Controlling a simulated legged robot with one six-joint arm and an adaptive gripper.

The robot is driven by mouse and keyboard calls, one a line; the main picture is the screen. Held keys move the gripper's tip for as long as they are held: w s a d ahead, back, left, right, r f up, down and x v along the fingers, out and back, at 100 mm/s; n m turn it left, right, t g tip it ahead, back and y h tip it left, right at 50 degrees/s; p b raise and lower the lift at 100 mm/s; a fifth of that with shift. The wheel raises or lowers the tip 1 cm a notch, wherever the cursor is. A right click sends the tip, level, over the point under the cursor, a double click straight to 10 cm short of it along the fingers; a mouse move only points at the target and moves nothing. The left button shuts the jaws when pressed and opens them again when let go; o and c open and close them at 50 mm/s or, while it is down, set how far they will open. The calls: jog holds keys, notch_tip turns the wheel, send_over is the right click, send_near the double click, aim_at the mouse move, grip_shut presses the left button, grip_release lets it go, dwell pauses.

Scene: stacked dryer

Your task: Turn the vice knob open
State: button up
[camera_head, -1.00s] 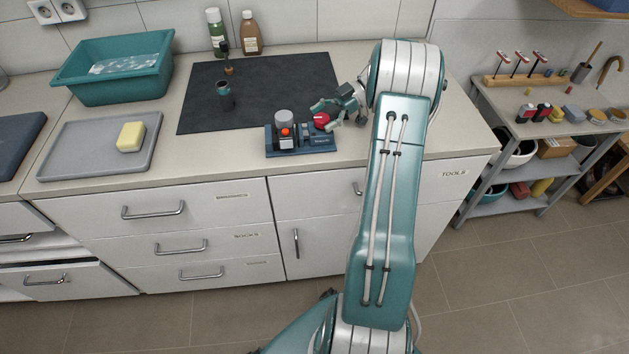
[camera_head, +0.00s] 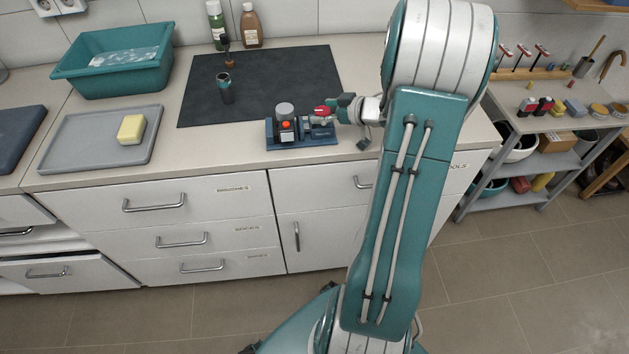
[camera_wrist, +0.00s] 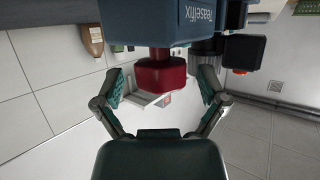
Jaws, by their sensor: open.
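The blue vice (camera_head: 303,135) sits on the counter at the front edge of the dark mat. It holds a grey cylinder (camera_head: 285,109) with an orange-red spot below it. The red vice knob (camera_head: 322,111) is on the vice's right side. In the wrist view the red knob (camera_wrist: 161,73) sticks out below the blue vice body (camera_wrist: 150,22). My gripper (camera_head: 336,108) is at the knob from the right. In the wrist view its two teal-padded fingers (camera_wrist: 160,90) are spread wide on either side of the knob, with a gap on each side.
A dark mat (camera_head: 270,75) bears a small dark cylinder (camera_head: 225,90) and a brush-like tool. A grey tray (camera_head: 85,150) with a yellow sponge (camera_head: 131,128) and a teal basin (camera_head: 115,62) stand left. Two bottles stand by the wall. A tool shelf (camera_head: 565,125) is at right.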

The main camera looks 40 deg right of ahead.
jog(key=m+h, duration=0.4)
jog(key=shift+a+t+h, duration=0.1)
jog(key=shift+t+h, duration=0.2)
jog(key=shift+t, duration=0.1)
jog(key=shift+m+h, duration=1.4)
jog(key=shift+h, duration=0.2)
jog(key=shift+m+g+h, duration=0.3)
jog(key=shift+m+h, duration=0.1)
jog(key=shift+h, duration=0.1)
